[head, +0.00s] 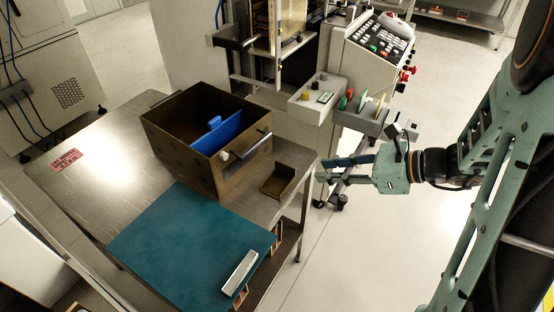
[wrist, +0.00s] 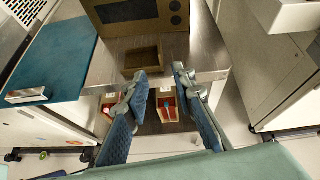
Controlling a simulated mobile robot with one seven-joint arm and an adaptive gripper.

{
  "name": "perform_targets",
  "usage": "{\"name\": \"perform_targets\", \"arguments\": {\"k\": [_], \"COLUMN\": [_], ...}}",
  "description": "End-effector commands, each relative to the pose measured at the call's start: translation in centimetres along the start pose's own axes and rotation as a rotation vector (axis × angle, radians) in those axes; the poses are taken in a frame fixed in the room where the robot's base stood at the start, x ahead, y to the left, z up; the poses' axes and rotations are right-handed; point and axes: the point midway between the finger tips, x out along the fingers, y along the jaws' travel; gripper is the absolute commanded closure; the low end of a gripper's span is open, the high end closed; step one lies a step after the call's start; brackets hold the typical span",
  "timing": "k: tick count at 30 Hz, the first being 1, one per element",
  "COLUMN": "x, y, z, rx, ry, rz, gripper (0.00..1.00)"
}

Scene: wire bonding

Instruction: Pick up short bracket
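A short, pale metal bracket (head: 239,272) lies on the teal mat (head: 180,235), near its front right corner. In the wrist view the bracket (wrist: 26,95) is at the far left, on the lower edge of the mat (wrist: 58,45). My gripper (head: 323,170) is in the air just beyond the right edge of the steel table, well apart from the bracket. In the wrist view its two blue-padded fingers (wrist: 160,78) are spread with nothing between them.
A brown box (head: 180,165) with a blue divider (head: 218,132) stands on the steel table (head: 85,185). A small brown tray (head: 278,181) sits at the table's right edge. Red bins (wrist: 167,104) are below the tabletop. A machine with a control panel (head: 375,48) stands behind.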

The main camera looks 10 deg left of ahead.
Motion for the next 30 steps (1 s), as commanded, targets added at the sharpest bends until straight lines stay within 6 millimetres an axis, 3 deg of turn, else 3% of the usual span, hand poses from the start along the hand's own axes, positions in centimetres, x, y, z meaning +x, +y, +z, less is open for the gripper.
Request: {"name": "perform_targets", "arguments": {"k": [8, 15, 23, 30], "x": [1.1, 4.9, 7.1, 10.6], "y": [0.2, 0.1, 0.1, 0.5], "z": [-0.7, -0.3, -0.1, 0.2], "rx": [0.121, 0.120, 0.120, 0.120], "ry": [-0.113, -0.116, -0.114, -0.114], "rz": [-0.058, -0.057, -0.057, -0.058], "gripper": [0.76, 0.76, 0.76, 0.76]}}
